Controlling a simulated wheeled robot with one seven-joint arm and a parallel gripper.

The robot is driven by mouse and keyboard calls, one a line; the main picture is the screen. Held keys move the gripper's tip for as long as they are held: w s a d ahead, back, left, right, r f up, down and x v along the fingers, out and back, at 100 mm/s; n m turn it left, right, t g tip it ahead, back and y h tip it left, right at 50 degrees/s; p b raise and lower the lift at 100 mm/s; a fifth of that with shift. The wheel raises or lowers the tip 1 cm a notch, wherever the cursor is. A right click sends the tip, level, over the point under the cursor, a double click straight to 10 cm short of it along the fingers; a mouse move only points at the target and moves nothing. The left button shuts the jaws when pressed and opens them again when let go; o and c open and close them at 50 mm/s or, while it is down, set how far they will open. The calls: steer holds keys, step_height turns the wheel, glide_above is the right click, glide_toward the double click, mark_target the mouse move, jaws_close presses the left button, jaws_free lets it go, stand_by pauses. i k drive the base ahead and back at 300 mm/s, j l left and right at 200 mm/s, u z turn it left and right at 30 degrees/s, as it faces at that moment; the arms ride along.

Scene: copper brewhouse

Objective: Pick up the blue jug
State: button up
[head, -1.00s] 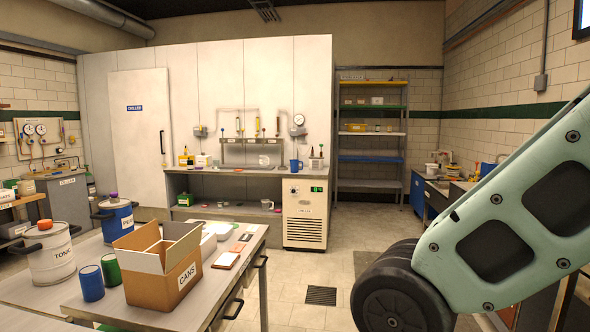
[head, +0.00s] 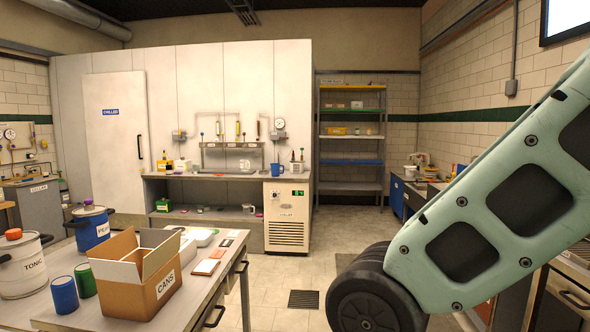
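A blue jug (head: 276,169) stands upright on the far counter (head: 215,177), at its right end above the white chiller unit. It is small in the head view, and what looks like a handle shows on its side. My gripper is out of view. Only part of my pale green arm shows, at the right, well apart from the jug.
A steel table (head: 205,292) fills the near left, with an open CANS box (head: 123,297), a blue cup (head: 64,295), a green cup (head: 85,281) and drums. Clear tiled floor with a drain grate (head: 303,299) lies between table and counter. Shelves (head: 350,160) stand beyond.

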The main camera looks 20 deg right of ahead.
mark_target(275, 167)
steer(key=i+l+z, duration=0.2)
steer(key=i+z, duration=0.15)
steer(key=i, duration=0.25)
steer(key=i+l+z, duration=0.1)
steer(key=i+z, duration=0.2)
steer(key=i, duration=0.3)
steer(key=i+z, duration=0.1)
steer(key=i, duration=1.9)
steer(key=i+u, duration=0.15)
steer(key=i, duration=0.5)
steer(key=i+l+u, duration=0.15)
steer(key=i, duration=0.55)
steer(key=i+l+u, duration=0.15)
steer(key=i, duration=0.5)
steer(key=i+j+u, duration=0.35)
steer(key=i, duration=0.35)
steer(key=i+u, duration=0.35)
steer(key=i, duration=0.35)
steer(key=i+j, duration=0.45)
steer(key=i+j+z, duration=0.1)
steer(key=i+j, duration=0.3)
steer(key=j, duration=0.2)
